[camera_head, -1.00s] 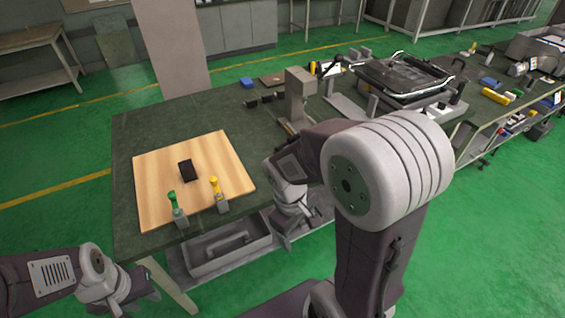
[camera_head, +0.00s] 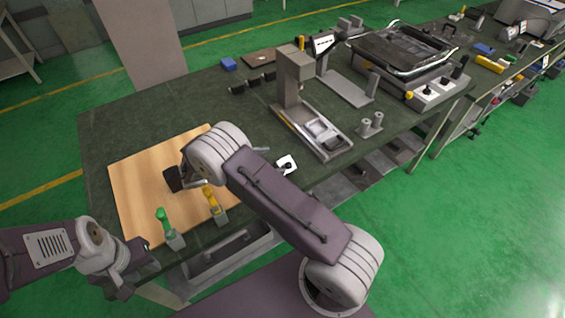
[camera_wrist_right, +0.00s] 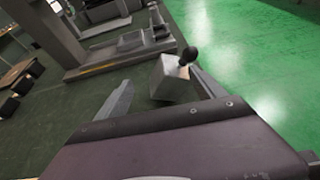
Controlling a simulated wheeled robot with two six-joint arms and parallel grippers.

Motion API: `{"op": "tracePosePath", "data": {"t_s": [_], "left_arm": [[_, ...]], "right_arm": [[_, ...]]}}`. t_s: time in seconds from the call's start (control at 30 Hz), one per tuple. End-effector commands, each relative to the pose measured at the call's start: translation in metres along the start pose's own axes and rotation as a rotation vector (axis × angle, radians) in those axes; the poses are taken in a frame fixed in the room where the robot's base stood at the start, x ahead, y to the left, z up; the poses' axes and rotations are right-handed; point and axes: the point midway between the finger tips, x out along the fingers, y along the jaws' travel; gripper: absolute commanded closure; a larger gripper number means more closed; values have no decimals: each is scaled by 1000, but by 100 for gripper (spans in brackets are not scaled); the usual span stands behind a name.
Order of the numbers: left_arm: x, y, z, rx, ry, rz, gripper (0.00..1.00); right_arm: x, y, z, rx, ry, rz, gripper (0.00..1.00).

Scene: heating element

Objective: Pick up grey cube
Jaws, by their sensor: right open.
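The grey cube (camera_head: 287,168), with a black ball knob on top, is on the dark table's near edge in the head view, right of my right forearm. In the right wrist view the cube (camera_wrist_right: 172,84) sits just beyond and partly between the open fingers of my right gripper (camera_wrist_right: 161,78). It is nearer the right finger, and a gap shows on the left. In the head view the right fingers are mostly hidden by my wrist. My left gripper (camera_head: 132,262) is low at the table's near left corner, away from the cube; its jaws cannot be made out.
A wooden board (camera_head: 135,185) carries a black block (camera_head: 172,178), a green-handled piece (camera_head: 165,222) and a yellow-handled piece (camera_head: 212,200). A grey press-like stand (camera_head: 292,85) rises behind the cube. Two small grey posts (camera_head: 370,124) stand further right. The floor to the right is clear.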

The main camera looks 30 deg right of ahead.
Motion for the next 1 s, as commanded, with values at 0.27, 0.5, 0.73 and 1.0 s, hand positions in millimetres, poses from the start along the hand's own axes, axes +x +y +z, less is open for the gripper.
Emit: {"op": "tracePosePath", "data": {"t_s": [0.27, 0.5, 0.73, 1.0], "left_arm": [[-4, 0, -1, 0, 1, 0, 64], [-12, 0, -2, 0, 1, 0, 64], [-12, 0, -2, 0, 1, 0, 64], [-12, 0, -2, 0, 1, 0, 64]], "right_arm": [[34, 1, -1, 2, 8, 3, 26], [70, 0, 1, 2, 6, -1, 26], [86, 1, 0, 3, 7, 3, 26], [86, 1, 0, 3, 6, 3, 68]]}}
